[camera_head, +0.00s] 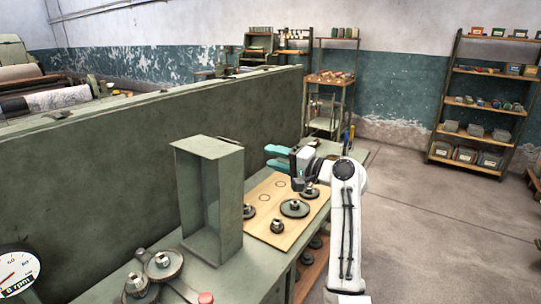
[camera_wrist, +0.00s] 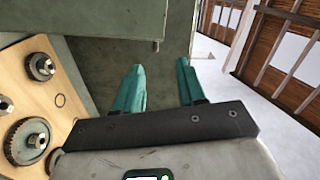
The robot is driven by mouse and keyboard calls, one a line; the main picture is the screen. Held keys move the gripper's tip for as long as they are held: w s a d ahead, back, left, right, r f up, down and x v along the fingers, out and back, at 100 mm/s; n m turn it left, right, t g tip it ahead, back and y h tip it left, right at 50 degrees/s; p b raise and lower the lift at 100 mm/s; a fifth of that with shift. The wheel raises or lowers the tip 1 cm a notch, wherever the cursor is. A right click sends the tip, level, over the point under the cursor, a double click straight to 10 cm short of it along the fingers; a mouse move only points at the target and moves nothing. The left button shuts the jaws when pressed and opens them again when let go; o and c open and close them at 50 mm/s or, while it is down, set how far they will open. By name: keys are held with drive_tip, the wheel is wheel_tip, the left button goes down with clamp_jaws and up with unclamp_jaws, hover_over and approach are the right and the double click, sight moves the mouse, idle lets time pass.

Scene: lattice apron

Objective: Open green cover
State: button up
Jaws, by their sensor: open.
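A grey-green upright metal box (camera_head: 229,200), which appears to be the green cover, stands on the bench left of the wooden board. In the wrist view my gripper (camera_wrist: 160,85) points toward grey-green panels. The nearer panel (camera_wrist: 115,18) has a small dark stud at its lower right corner. The fingers appear apart from it.
The wooden board (camera_head: 262,228) carries several gears on pegs and printed circles. More gears (camera_head: 162,264) and a round gauge (camera_head: 15,270) are at the front left. A long green wall (camera_head: 110,160) runs behind the bench. Open floor lies to the right.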

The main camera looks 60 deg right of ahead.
drive_tip(key=shift+s+p, duration=0.45)
drive_tip(key=shift+s, duration=1.5)
drive_tip(key=s+a+f+n+g+y, duration=0.15)
drive_tip(key=a+f+n+g, duration=0.3)
drive_tip(key=a+f, duration=0.6)
drive_tip(key=s+a+f+n+g+y, duration=0.1)
drive_tip(key=s+a+f+n+g, duration=0.3)
drive_tip(key=a+f, duration=0.65)
drive_tip(key=s+a+f+n+g+h, duration=0.1)
drive_tip(key=s+a+f+n+g, duration=0.2)
drive_tip(key=s, duration=0.6)
drive_tip(key=s+a+f+n+g+h, duration=0.1)
drive_tip(key=s+a+f+n+g, duration=0.3)
drive_tip(key=s+f, duration=0.4)
drive_tip(key=s+a+g, duration=0.1)
drive_tip(key=s+a, duration=0.1)
drive_tip(key=shift+a+h, duration=0.3)
drive_tip(key=shift+h, duration=0.05)
